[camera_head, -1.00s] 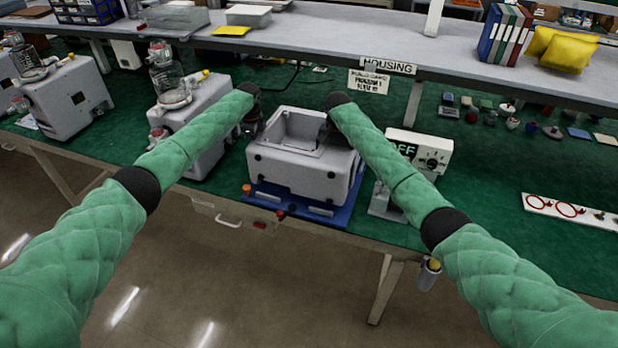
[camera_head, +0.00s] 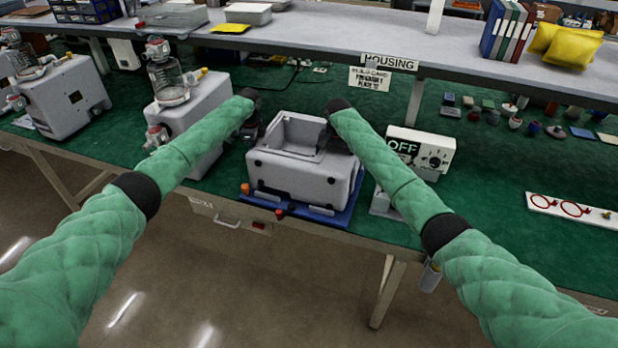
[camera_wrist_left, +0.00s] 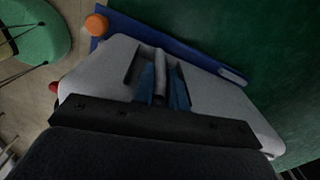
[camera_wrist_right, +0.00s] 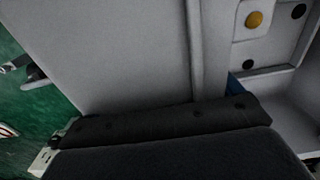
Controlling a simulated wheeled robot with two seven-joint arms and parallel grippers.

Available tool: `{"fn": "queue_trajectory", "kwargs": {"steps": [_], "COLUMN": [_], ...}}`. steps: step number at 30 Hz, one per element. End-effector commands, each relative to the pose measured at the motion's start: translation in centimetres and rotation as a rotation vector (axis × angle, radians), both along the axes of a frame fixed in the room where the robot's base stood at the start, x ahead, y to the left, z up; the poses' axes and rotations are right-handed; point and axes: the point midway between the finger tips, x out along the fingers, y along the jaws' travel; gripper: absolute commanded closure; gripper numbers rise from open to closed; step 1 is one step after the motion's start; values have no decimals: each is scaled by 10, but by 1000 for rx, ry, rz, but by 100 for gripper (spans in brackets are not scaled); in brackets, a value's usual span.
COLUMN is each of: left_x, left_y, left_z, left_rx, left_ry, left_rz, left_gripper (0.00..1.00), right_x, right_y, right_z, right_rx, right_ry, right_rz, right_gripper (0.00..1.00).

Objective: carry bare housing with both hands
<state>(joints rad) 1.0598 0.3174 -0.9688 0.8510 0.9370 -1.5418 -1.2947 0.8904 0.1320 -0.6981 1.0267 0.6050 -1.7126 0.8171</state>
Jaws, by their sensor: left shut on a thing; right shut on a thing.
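The bare housing (camera_head: 292,178) is a light grey open-topped box at the table's front edge, over a blue base (camera_head: 327,217). It looks level; whether it touches the base or hovers just above it I cannot tell. My left gripper (camera_head: 256,132) is at its left side. In the left wrist view, my left gripper (camera_wrist_left: 160,92) is shut on a grip bar in a side recess of the housing (camera_wrist_left: 215,105). My right gripper (camera_head: 330,130) is at its right side, shut on the housing (camera_wrist_right: 120,50); its fingertips are mostly hidden.
A grey control box reading OFF (camera_head: 420,150) stands close on the right. A grey pump unit with a glass jar (camera_head: 190,115) stands close on the left. A shelf with a HOUSING sign (camera_head: 389,63) runs behind.

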Motion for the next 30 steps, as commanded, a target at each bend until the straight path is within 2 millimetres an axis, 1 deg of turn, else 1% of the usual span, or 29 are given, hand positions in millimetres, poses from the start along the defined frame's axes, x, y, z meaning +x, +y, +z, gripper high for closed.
{"fn": "queue_trajectory", "kwargs": {"steps": [4, 5, 6, 7, 8, 14, 17, 20, 30], "left_x": [1, 0, 0, 0, 0, 0, 0, 1, 1], "left_y": [-1, -1, -1, -1, -1, 0, 0, -1, 0], "left_z": [-5, -4, -4, -4, -4, -2, 6, 20, 84], "left_rx": [-1, -1, -1, -1, 0, 0, -1, -1, -1], "left_ry": [-2, 0, 0, 0, 0, 0, -2, -2, -2], "left_rz": [-1, -1, -1, -1, -1, 0, -1, -1, -1], "left_gripper": [100, 80, 72, 66, 64, 64, 64, 64, 64], "right_x": [1, 0, 0, 0, 0, 0, 0, 0, 0], "right_y": [1, 1, 1, 1, 1, 0, 0, 0, 0], "right_z": [-3, -3, -3, -3, -4, -4, -4, -4, -4], "right_rx": [2, 1, 1, 1, 1, 0, 0, 0, 0], "right_ry": [-4, -1, -1, -1, -1, 0, 0, 0, 0], "right_rz": [2, 1, 1, 1, 1, 0, 0, 0, 0], "right_gripper": [80, 3, 0, 0, 0, 0, 0, 0, 0]}}
